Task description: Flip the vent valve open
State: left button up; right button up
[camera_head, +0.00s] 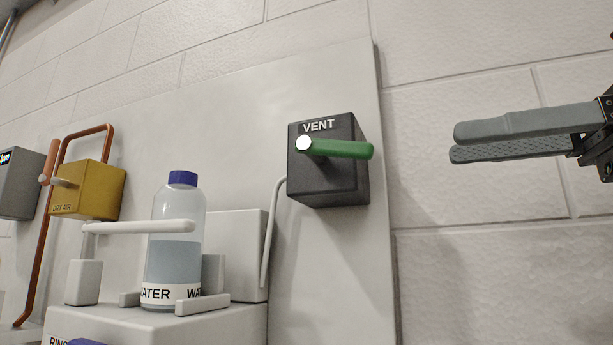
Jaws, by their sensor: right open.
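The vent valve is a dark grey box (328,178) labelled VENT, mounted on a pale panel right of the middle of the head view. Its green handle (345,149) lies roughly level, running from a white round pivot (304,144) on the left to a free end on the right. My right gripper (455,143) comes in from the right edge at about the handle's height. Its two grey fingers are parallel with a narrow gap between them, and nothing is held. In the picture it is clear of the handle's free end. My left gripper is not in view.
A water bottle (174,250) with a blue cap stands on a white unit (160,325) at lower left, behind a white arm-like bar (140,227). Bare wall lies between valve and gripper.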

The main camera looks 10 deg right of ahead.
jog(key=p, duration=0.1)
send_near(331, 156)
jog(key=x, duration=0.2)
jog(key=shift+w+a, duration=0.1)
jog(key=shift+a, duration=0.25)
jog(key=p+x, duration=0.1)
jog(key=x, duration=0.6)
jog(key=shift+w+a+p, duration=0.15)
jog(key=shift+w+p, duration=0.1)
jog(key=shift+p, duration=0.15)
jog(key=shift+w+a, duration=0.3)
jog(key=shift+a, duration=0.1)
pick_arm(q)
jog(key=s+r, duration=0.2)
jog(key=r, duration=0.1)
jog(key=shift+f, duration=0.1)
pick_arm(e)
jog(key=shift+c, duration=0.6)
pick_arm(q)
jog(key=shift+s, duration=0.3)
pick_arm(e)
grip_shut()
